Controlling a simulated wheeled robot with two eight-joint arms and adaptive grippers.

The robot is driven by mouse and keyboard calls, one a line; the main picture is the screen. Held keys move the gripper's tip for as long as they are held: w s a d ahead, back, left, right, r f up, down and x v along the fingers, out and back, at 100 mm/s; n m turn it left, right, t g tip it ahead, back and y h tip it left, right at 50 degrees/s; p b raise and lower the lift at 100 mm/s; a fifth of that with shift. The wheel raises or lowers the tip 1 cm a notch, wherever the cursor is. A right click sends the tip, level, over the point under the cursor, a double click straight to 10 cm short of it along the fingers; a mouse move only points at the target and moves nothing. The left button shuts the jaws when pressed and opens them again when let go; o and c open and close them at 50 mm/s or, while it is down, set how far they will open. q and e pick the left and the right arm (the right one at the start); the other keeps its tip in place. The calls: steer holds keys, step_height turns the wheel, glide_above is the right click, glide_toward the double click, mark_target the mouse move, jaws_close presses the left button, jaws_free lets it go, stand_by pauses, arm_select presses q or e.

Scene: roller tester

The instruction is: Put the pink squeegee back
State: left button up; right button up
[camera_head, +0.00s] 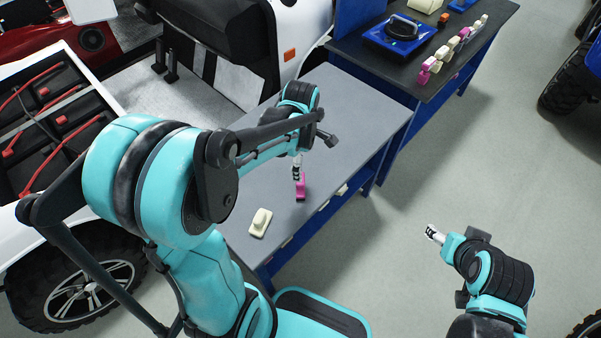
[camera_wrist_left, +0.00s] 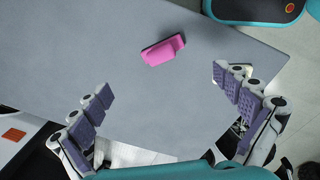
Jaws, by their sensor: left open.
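The pink squeegee (camera_head: 301,189) is on the grey top of the near table (camera_head: 353,107), towards its right edge in the head view. It also shows in the left wrist view (camera_wrist_left: 163,50), lying on the grey surface. My left gripper (camera_head: 297,165) is right by it in the head view. In the left wrist view its fingers (camera_wrist_left: 163,83) are spread wide, with nothing between them; the squeegee is beyond the fingertips, apart from them. My right gripper (camera_head: 433,235) is over the floor, away from the tables; its finger opening is too small to judge.
A cream block-shaped piece (camera_head: 260,222) lies on the near table. The dark-topped far table (camera_head: 470,66) holds a blue case (camera_head: 399,34) and a row of cream and pink pieces (camera_head: 452,45) along its right edge. A white vehicle stands left.

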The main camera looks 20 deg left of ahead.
arm_select(q)
steer(key=s+d+r+m+t, duration=0.2)
steer(key=s+r+m+t, duration=0.1)
steer(key=m, duration=0.7)
steer(key=s+d+r+m+t, duration=0.2)
steer(key=s+r+m, duration=0.3)
steer(key=s+m, duration=0.3)
steer(key=shift+s+d+r+m+t, duration=0.25)
steer(key=shift+m+t, duration=0.45)
steer(key=shift+m, duration=0.5)
